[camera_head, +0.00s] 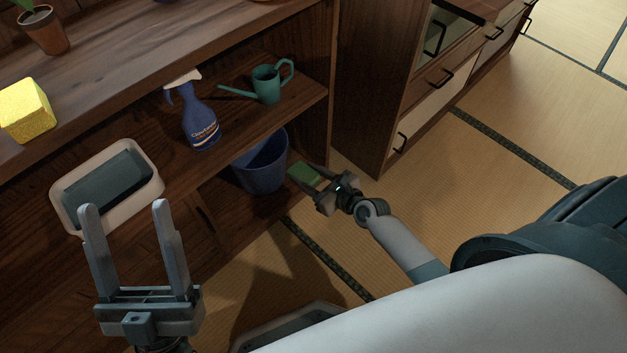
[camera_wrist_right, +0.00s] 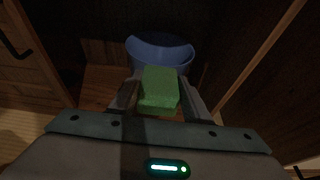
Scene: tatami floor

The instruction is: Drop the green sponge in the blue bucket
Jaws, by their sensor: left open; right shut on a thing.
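The green sponge (camera_head: 304,174) is held between the fingers of my right gripper (camera_head: 318,184), just right of the blue bucket in the head view. The sponge also shows in the right wrist view (camera_wrist_right: 159,89), in front of the bucket's near side and covering part of it. The blue bucket (camera_head: 262,168) stands upright on the lower shelf; its rim also shows in the right wrist view (camera_wrist_right: 160,47). My left gripper (camera_head: 124,208) is open and empty, in front of the shelf at the left.
A blue spray bottle (camera_head: 200,122) and a teal watering can (camera_head: 267,84) stand on the shelf above the bucket. A pale tray (camera_head: 62,190) is at left. A yellow block (camera_head: 26,110) and a potted plant (camera_head: 45,32) are on top. Tatami floor (camera_head: 480,185) at right is clear.

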